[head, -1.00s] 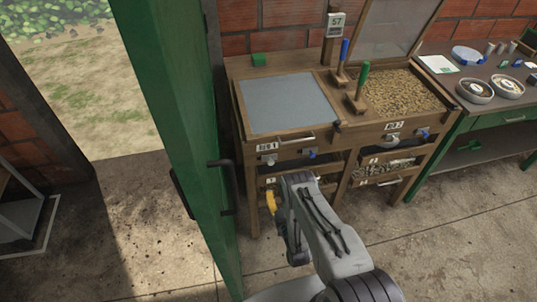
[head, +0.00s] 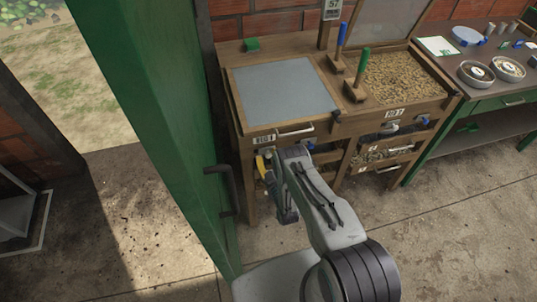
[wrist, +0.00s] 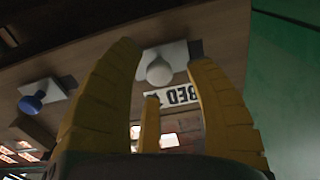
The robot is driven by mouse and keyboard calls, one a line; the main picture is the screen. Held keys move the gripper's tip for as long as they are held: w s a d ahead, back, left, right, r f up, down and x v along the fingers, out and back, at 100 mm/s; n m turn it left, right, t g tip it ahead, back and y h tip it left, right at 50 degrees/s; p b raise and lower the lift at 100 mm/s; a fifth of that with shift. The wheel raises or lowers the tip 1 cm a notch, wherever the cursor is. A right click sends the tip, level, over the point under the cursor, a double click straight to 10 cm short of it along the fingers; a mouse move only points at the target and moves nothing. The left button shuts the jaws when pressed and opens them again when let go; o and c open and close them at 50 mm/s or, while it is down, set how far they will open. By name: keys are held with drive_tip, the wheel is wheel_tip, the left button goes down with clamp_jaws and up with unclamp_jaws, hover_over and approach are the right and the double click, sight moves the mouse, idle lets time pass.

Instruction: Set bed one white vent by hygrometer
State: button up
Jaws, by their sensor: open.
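Bed one (head: 284,92) is the left wooden bed with a grey lid, labelled BED 1 (head: 264,140) on its front. The white vent knob (wrist: 159,71) sits on a pale plate on the bed's front in the wrist view, between my fingertips as seen there; I cannot tell whether they touch it. My gripper (wrist: 163,62) is open, with yellow fingers; in the head view it (head: 262,164) is just below the label, partly hidden by my arm. The blue knob (wrist: 40,98) is to the left in the wrist view. The hygrometer (head: 333,8) on the post reads 57.
Bed two (head: 403,80) is open, full of brown beans, with its own knobs in front. Blue and green handled tools (head: 358,80) stand between the beds. A green door (head: 165,130) is close left of my arm. A side table (head: 500,85) holds dishes at right.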

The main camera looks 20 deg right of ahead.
drive_tip(key=shift+w, duration=0.65)
clamp_jaws()
idle(0.4)
